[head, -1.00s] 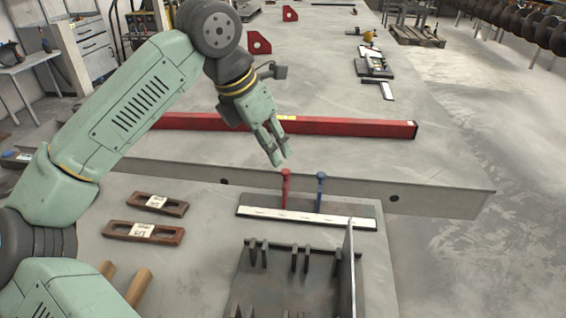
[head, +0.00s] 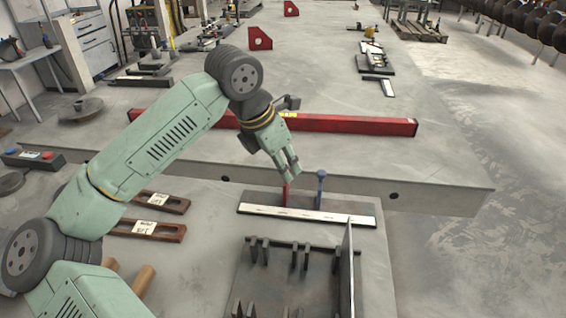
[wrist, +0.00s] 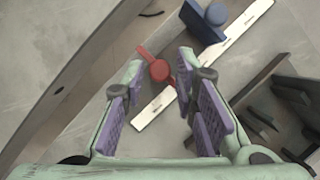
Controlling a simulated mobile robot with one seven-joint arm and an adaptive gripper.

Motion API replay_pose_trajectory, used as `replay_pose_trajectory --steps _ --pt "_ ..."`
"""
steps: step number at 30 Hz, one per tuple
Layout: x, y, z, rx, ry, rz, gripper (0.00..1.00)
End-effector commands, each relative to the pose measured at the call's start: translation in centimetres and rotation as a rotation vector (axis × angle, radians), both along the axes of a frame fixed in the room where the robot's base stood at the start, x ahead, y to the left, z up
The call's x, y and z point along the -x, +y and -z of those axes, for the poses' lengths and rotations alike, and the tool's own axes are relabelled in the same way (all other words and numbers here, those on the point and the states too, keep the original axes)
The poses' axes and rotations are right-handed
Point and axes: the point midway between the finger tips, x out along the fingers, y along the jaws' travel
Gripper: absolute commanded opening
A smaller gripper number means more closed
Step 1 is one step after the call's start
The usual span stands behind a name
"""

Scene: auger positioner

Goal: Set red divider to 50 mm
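The red divider (head: 286,196) stands upright behind the white scale strip (head: 300,213), its upper part hidden by my gripper in the head view. My gripper (head: 291,173) points down at its top. In the wrist view the round red divider top (wrist: 159,70) shows between the two fingertips (wrist: 161,63), with a visible gap to each side, so the gripper is open. The blue divider (head: 321,188) stands to the right of the red one. It shows beyond the right finger in the wrist view (wrist: 214,15). The scale's markings are too small to read.
A rack with dark upright prongs (head: 265,252) and a tall thin plate (head: 348,265) stand in front of the scale. A long red beam (head: 360,126) lies farther back.

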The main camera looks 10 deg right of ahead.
Motion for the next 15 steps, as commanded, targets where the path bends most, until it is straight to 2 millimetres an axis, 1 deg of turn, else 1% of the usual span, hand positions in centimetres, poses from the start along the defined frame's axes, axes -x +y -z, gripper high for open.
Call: replay_pose_trajectory --steps 1,10,15 --pt "-0.01 0.01 -0.02 0.0 0.0 0.0 0.21" --pt "0.0 0.01 -0.03 0.0 0.0 0.0 0.01" --pt "0.0 0.01 -0.03 0.0 0.0 0.0 0.0"
